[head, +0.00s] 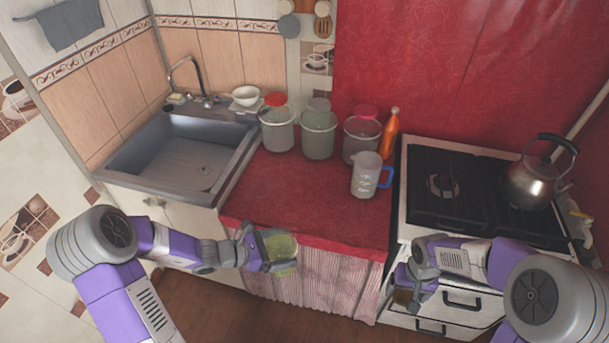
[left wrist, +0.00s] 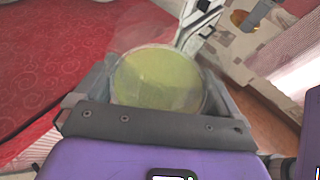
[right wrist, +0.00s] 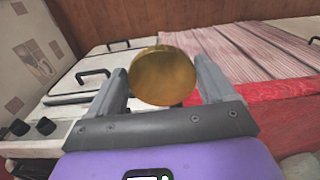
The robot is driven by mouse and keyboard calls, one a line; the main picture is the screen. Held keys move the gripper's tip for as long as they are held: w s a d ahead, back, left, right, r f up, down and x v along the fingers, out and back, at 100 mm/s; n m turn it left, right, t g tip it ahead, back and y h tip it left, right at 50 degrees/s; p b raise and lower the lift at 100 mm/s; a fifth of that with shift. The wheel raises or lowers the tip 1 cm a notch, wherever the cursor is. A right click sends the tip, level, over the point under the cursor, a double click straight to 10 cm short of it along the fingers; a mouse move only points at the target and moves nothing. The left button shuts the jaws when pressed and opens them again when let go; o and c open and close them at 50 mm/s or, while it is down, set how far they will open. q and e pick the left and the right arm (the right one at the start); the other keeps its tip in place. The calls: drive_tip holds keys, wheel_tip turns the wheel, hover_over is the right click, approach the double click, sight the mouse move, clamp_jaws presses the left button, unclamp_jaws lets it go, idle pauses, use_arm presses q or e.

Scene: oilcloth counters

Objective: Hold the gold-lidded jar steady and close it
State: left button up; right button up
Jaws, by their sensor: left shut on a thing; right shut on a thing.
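A clear jar (head: 286,256) with yellow-green contents is in my left gripper (head: 268,251), in front of the red counter's front edge. In the left wrist view the jar (left wrist: 157,78) sits between both fingers (left wrist: 157,95), and its see-through wall shows around the yellow-green disc. The gold lid (right wrist: 163,76) is a round disc between the fingers of my right gripper (right wrist: 163,90). In the head view the lid (head: 402,297) is small and partly hidden by that gripper, in front of the stove. Lid and jar are well apart.
The red oilcloth counter (head: 300,200) holds several lidded jars at the back, an orange bottle (head: 388,135) and a measuring jug (head: 366,180) with a blue handle. A sink (head: 180,160) is at left. A stove (head: 440,215) with a kettle (head: 530,182) is at right. The counter's front is clear.

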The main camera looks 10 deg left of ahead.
use_arm(q)
drive_tip(key=w+d+f+m+g+h, duration=0.1)
drive_tip(key=d+m+g, duration=0.3)
drive_tip(key=d, duration=0.3)
drive_tip(key=w+d+m+g+h, duration=0.1)
drive_tip(key=d+m+g, duration=0.3)
drive_tip(key=d, duration=0.2)
drive_tip(key=shift+d+f+g+h, duration=0.3)
drive_tip(key=shift+d+f+g, duration=0.05)
drive_tip(key=shift+f+g, duration=0.05)
use_arm(e)
drive_tip(key=w+a+r+n, duration=0.8)
drive_tip(key=a+r, duration=0.3)
drive_tip(key=a, duration=0.2)
drive_tip(key=s+a+r, duration=0.3)
drive_tip(key=a+r, duration=0.2)
drive_tip(key=a, duration=0.2)
drive_tip(key=shift+a, duration=0.2)
drive_tip(key=shift+f, duration=1.95)
drive_tip(key=shift+s, duration=0.1)
drive_tip(key=shift+f, duration=0.9)
